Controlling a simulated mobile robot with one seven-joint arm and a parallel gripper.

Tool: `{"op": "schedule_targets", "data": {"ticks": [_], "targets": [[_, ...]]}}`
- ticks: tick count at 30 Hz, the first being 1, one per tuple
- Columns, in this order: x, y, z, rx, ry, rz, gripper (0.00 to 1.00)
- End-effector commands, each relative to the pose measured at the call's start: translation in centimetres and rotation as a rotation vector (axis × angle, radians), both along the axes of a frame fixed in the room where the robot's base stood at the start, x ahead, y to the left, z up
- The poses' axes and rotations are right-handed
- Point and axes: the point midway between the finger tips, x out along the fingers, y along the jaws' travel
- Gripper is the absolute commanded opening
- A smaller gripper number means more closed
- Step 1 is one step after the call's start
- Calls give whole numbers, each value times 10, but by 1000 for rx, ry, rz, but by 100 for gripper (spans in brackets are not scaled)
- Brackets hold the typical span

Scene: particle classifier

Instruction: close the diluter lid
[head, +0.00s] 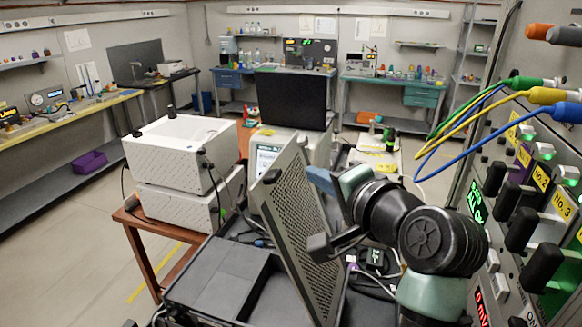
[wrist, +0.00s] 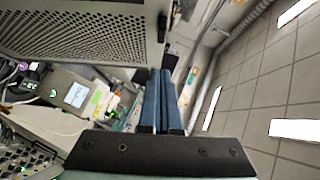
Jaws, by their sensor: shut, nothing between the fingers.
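The diluter lid, a grey perforated panel (head: 303,230), stands raised and tilted over a dark open case (head: 215,275) in the head view. Its upper edge leans to the left. My gripper (head: 318,178), with blue fingers, is just right of the lid's upper part. In the wrist view the shut fingers (wrist: 160,85) are empty, and the perforated lid (wrist: 75,30) fills the upper left, its edge close to the fingertips. I cannot tell whether they touch it. My arm and the lid hide part of the case.
White boxed instruments (head: 180,150) stand on a brown table at left. A black monitor (head: 292,98) is behind the lid. A panel with plugs and coloured cables (head: 530,170) stands close at right. Loose cables lie right of the lid.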

Motion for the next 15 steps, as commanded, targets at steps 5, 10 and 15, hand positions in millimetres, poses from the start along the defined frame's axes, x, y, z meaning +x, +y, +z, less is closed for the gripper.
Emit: {"op": "schedule_targets", "data": {"ticks": [5, 10, 15], "targets": [[20, 23, -7, -1, 3, 3, 0], [25, 38, -14, 0, 1, 0, 0], [26, 43, -18, -1, 0, -1, 0]]}}
